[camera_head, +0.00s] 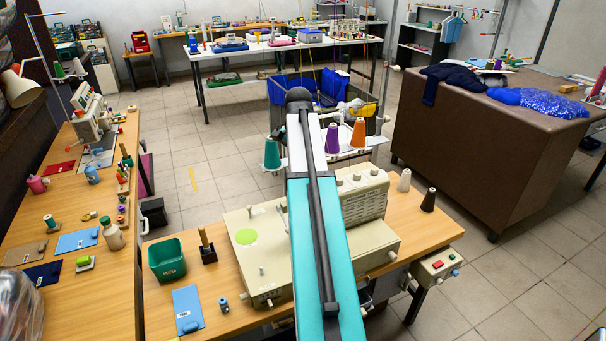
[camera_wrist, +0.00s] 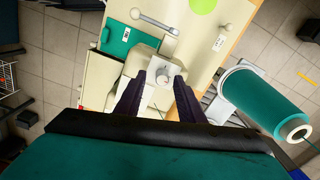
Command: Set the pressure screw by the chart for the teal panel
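My gripper (camera_wrist: 161,76) shows in the wrist view with its two dark fingers apart. A small round grey-white knob (camera_wrist: 164,77), which looks like the pressure screw, sits on the beige sewing machine between the fingertips. I see no clear contact between fingers and knob. A teal panel (camera_wrist: 117,47) with a white label lies on the left, partly covered by the machine. In the head view my teal arm reaches over the beige machine (camera_head: 370,240) and hides my gripper and the screw. I cannot make out a chart or the screw's setting.
A large teal thread cone (camera_wrist: 265,100) stands right of my gripper in the wrist view. In the head view, purple (camera_head: 332,139) and orange (camera_head: 358,133) cones stand behind the machine. A green bin (camera_head: 167,259) and a blue panel (camera_head: 187,309) are on the table's left.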

